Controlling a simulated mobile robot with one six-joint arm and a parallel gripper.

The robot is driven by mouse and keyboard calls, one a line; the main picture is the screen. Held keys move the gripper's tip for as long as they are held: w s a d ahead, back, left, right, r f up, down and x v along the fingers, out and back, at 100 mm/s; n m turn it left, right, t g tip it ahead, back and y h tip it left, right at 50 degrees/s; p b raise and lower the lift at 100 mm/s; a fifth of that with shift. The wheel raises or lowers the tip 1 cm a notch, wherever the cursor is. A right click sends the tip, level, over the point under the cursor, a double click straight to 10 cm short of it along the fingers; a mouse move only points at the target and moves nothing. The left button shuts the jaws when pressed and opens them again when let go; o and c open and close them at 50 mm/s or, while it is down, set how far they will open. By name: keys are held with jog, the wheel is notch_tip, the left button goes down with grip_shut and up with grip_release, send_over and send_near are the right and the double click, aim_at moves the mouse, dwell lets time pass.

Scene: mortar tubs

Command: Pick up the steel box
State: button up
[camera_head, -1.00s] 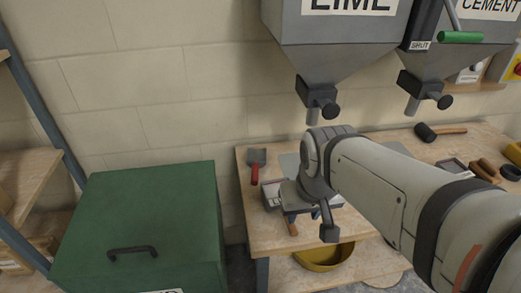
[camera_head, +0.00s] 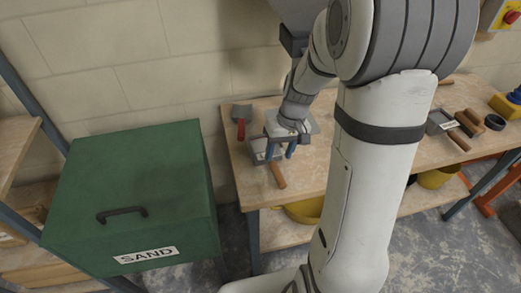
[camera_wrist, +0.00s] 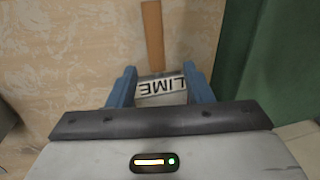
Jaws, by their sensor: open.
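A small steel box (camera_head: 258,148) with a wooden handle (camera_head: 278,176) sits on the wooden bench near its left end, partly hidden by my gripper in the head view. In the wrist view the box (camera_wrist: 162,88) shows a label reading LIME, upside down, and its handle (camera_wrist: 153,35) points away from my gripper. My gripper (camera_head: 281,151) is over the box, pointing down. In the wrist view its blue fingers (camera_wrist: 160,78) are open, one on each side of the labelled face. I cannot tell whether they touch it.
A green SAND bin (camera_head: 135,195) stands left of the bench (camera_head: 310,170). A red-handled tool (camera_head: 241,120) lies behind the box. Another labelled steel box (camera_head: 438,122) with a wooden handle lies further right. A yellow tub (camera_head: 305,210) is below the bench.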

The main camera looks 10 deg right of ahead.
aim_at(277, 167)
jog(key=f, duration=0.5)
jog(key=a+f, duration=0.1)
jog(key=f, duration=0.1)
jog(key=shift+s+f, duration=0.2)
jog(key=shift+f, duration=0.1)
jog(key=shift+c, duration=0.5)
grip_shut()
